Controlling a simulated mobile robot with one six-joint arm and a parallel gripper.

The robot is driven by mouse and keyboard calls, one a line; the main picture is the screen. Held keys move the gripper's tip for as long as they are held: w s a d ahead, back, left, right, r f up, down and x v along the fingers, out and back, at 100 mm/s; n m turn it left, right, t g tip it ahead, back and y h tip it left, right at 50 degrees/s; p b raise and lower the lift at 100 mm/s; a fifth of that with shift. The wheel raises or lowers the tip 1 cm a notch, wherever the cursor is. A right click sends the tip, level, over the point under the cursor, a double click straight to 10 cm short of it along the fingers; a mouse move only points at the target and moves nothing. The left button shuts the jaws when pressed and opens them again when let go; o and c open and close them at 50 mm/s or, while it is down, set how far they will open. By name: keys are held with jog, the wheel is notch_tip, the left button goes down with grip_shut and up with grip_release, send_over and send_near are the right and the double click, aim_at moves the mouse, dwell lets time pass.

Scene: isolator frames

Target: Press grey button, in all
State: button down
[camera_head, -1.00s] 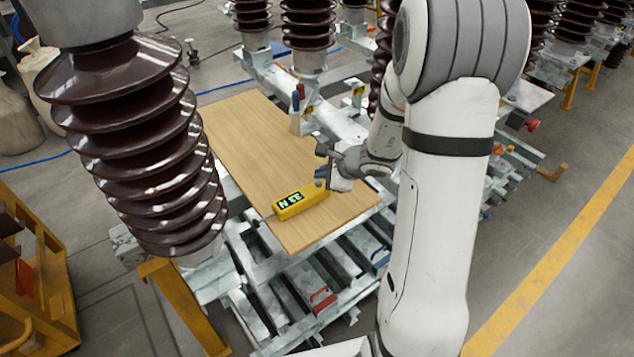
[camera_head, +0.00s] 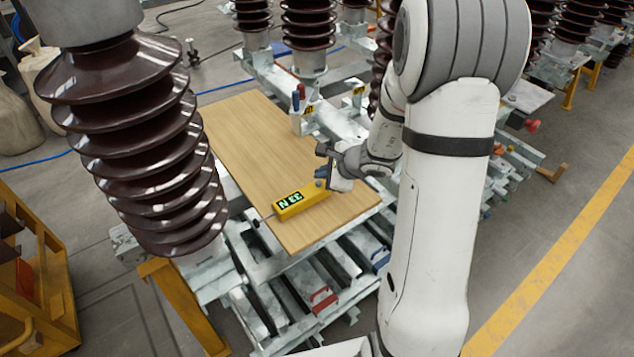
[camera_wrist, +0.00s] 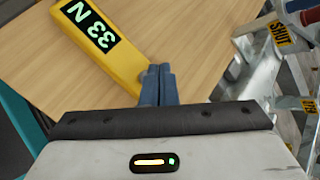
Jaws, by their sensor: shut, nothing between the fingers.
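A yellow force gauge (camera_head: 300,203) lies on a wooden board, and its display reads "33 N". A thin grey rod sticks out from its left end. My gripper (camera_head: 324,178) is at the right end of the gauge. In the wrist view the blue fingers (camera_wrist: 158,76) are pressed together and empty, in front of the near end of the gauge (camera_wrist: 118,64). I cannot tell whether the fingertips touch it.
The wooden board (camera_head: 240,130) rests on a metal frame and is otherwise bare. A large brown ribbed insulator (camera_head: 140,140) stands at the left. Small levers, one red and one blue (camera_head: 298,98), rise behind the board. A "SHUT" label (camera_wrist: 279,33) shows at the right of the wrist view.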

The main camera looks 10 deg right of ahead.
jog(key=shift+f, duration=0.15)
jog(key=shift+f+b, duration=0.3)
jog(key=shift+b, duration=0.35)
jog(key=shift+f+b, duration=0.5)
jog(key=shift+b, duration=0.15)
dwell(0.5)
jog(key=shift+r, duration=0.1)
jog(key=shift+r+p, duration=0.6)
jog(key=shift+r, duration=0.25)
notch_tip(320, 180, up, 5)
jog(key=p, duration=0.3)
jog(key=shift+p, duration=0.3)
jog(key=shift+w, duration=0.1)
dwell(0.5)
